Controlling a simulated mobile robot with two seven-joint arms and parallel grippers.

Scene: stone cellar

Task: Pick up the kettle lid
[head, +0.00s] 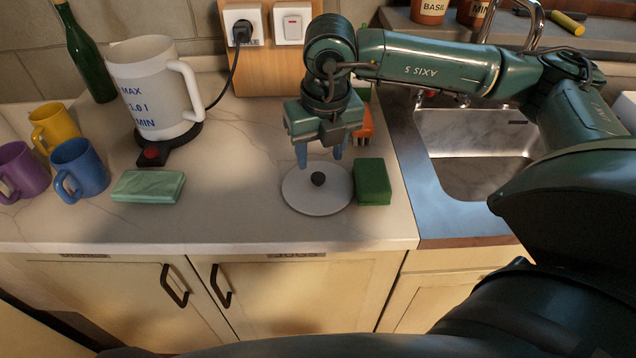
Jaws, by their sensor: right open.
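The kettle lid (307,198) is a flat white disc with a dark round knob (318,179). It lies on the countertop, left of a green sponge. My right gripper (319,162) points down over the lid, its two blue fingers apart and empty. The fingertips appear just above and behind the knob; I cannot tell the exact height. The white kettle (155,93) stands without a lid on its dark base (185,137) at the left. My left gripper is not in view.
The green sponge (373,182) sits close to the lid's right edge. The sink (470,150) is at the right. The counter between cloth and lid is clear.

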